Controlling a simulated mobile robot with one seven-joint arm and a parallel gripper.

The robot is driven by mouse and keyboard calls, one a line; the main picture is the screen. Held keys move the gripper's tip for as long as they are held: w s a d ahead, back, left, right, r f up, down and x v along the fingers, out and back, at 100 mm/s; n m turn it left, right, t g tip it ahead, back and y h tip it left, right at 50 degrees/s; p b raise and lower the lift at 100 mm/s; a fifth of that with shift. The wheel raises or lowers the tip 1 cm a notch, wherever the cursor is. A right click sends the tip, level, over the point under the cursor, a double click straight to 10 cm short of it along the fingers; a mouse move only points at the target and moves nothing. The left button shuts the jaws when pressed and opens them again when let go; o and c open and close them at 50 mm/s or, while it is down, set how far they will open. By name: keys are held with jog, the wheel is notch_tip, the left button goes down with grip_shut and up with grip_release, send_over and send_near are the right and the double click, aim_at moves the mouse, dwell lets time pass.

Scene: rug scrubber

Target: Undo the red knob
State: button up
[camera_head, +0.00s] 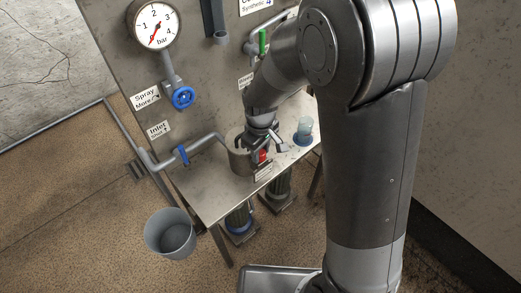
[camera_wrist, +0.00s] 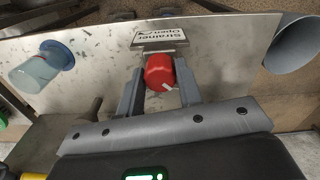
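The red knob (camera_wrist: 159,71) sits beside a small label reading "Strainer Open" (camera_wrist: 160,39) in the wrist view. It also shows in the head view (camera_head: 263,156), partly hidden by my gripper. My gripper (camera_wrist: 160,88) has its two grey fingers on either side of the knob. The right finger is very close to the knob, and the left finger is close too. I cannot tell whether the fingers touch it or press on it. In the head view my gripper (camera_head: 266,147) is over the metal table at the knob.
A metal table (camera_head: 213,198) holds a pot-like strainer (camera_head: 239,160) and a cup on a blue base (camera_head: 304,130). A pressure gauge (camera_head: 153,24) and a blue valve (camera_head: 181,97) are on the panel behind. A grey bucket (camera_head: 170,235) stands on the floor in front.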

jog(key=c, duration=0.5)
jog(key=shift+m, duration=2.8)
jog(key=o, duration=1)
jog(key=shift+c, duration=0.2)
notch_tip(320, 180, up, 11)
